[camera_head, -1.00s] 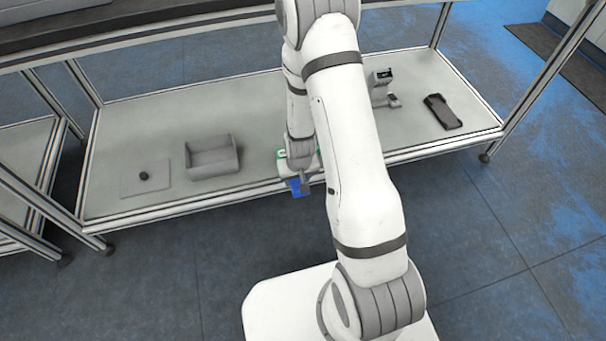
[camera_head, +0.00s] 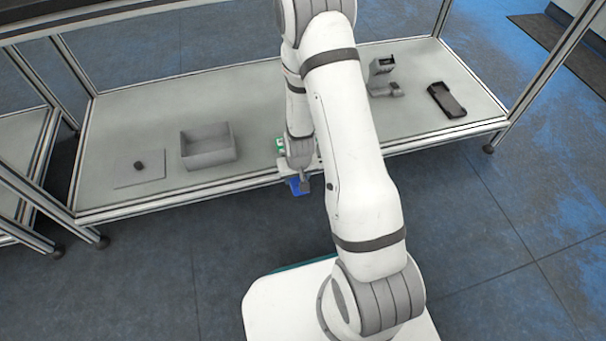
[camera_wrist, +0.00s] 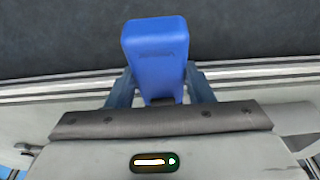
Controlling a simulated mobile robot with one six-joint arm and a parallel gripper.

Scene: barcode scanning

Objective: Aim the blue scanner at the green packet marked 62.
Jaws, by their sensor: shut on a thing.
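The blue scanner (camera_head: 299,187) is held in my gripper (camera_head: 300,181), low at the front edge of the shelf in the head view. In the wrist view, the scanner (camera_wrist: 155,55) stands out beyond my gripper (camera_wrist: 158,90), with a finger on each side of it. My arm hides part of the shelf behind it. A small green patch (camera_head: 280,143) shows beside my wrist; I cannot tell whether it is the packet or part of my gripper. No number 62 can be read in either view.
On the shelf (camera_head: 260,100) are an open grey box (camera_head: 208,147), a flat plate with a dark knob (camera_head: 139,167), a grey stand (camera_head: 382,75) and a black handheld device (camera_head: 446,100). Metal posts frame the shelf. The floor in front is clear.

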